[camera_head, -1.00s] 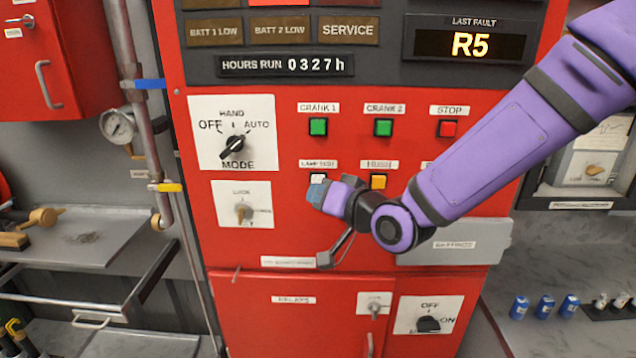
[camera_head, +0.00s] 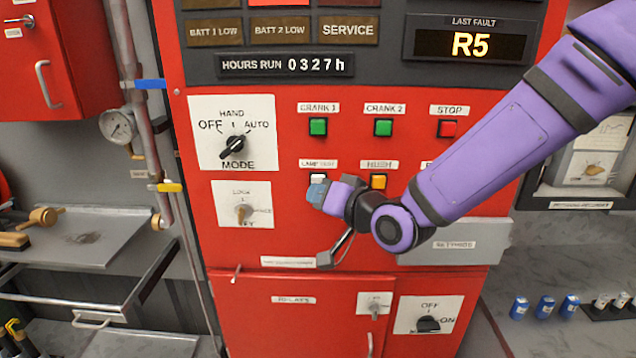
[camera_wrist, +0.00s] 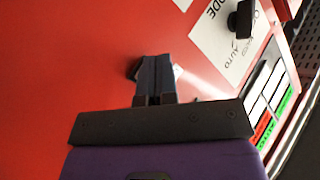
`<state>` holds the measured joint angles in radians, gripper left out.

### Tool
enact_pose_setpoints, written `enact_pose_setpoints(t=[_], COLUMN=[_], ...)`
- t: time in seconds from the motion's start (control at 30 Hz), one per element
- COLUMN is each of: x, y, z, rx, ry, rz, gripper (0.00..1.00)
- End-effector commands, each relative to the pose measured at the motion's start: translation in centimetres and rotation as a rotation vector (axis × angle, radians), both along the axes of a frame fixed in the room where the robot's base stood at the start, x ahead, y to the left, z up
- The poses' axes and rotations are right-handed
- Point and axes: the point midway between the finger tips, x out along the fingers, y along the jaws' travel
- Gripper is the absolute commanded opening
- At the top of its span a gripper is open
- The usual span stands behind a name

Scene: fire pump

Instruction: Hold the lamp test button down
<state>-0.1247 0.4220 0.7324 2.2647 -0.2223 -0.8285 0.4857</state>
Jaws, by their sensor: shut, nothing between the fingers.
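The lamp test button (camera_head: 318,179) is a small white button under its label on the red panel. In the head view my gripper (camera_head: 316,193) is at its lower edge and covers part of it. In the wrist view my gripper (camera_wrist: 155,62) is shut with nothing between the fingers, its tips close to the red panel. The button is mostly hidden behind the fingers there, with only a pale bit showing beside them. I cannot tell whether the tips touch the button or whether it is pressed in.
An amber button (camera_head: 379,181) is just right, close above my wrist. Green crank buttons (camera_head: 318,127) and a red stop button (camera_head: 447,128) are above. The mode knob (camera_head: 233,146) and lock switch (camera_head: 243,212) are left.

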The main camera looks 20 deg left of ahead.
Motion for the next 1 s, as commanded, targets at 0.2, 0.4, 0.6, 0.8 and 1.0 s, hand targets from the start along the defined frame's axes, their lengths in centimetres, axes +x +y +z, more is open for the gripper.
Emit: enact_pose_setpoints(t=[0.2,0.4,0.6,0.8,1.0], x=[0.2,0.8,0.8,0.8,1.0], y=[0.0,0.2,0.2,0.2,0.2], z=[0.0,0.0,0.0,0.0,0.0], rx=[0.000,0.000,0.000,0.000,0.000], ry=[0.000,0.001,0.000,0.000,0.000], rz=[0.000,-0.001,0.000,0.000,0.000], gripper=[0.00,0.00,0.00,0.00,0.00])
